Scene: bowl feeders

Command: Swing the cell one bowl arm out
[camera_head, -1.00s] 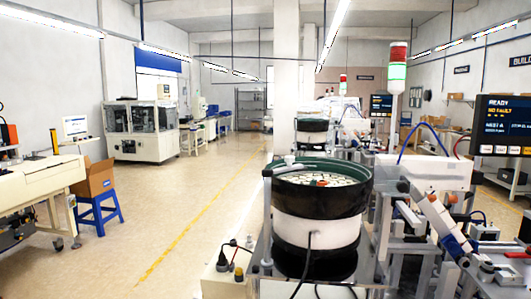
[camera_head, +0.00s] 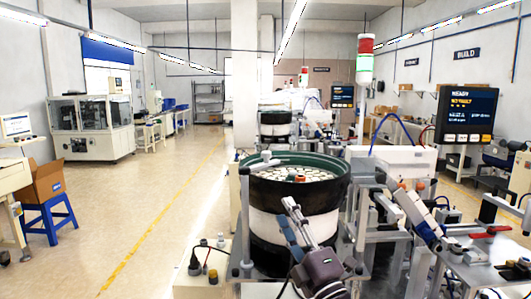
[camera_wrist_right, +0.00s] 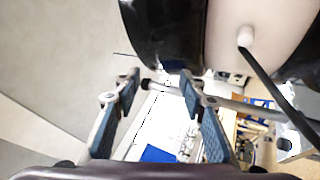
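The nearest feeder bowl (camera_head: 332,200), black-rimmed with a green inside and a white side, stands at the centre of the head view. A light grey bowl arm (camera_head: 268,163) reaches over its far left rim from a grey post (camera_head: 245,225). My right gripper (camera_head: 283,213) is in front of the bowl, right of the post and below the bowl arm. In the right wrist view, my right gripper (camera_wrist_right: 158,80) has its blue-padded fingers apart and nothing gripped. A grey rod (camera_wrist_right: 225,102) with a dark end shows beyond them.
A cabled white box (camera_head: 205,258) stands left of the post. Feeder tracks and brackets (camera_head: 415,210) crowd the right side, below a screen (camera_head: 467,112). A second bowl (camera_head: 275,125) stands behind. The floor at left is clear up to a blue stool (camera_head: 48,218).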

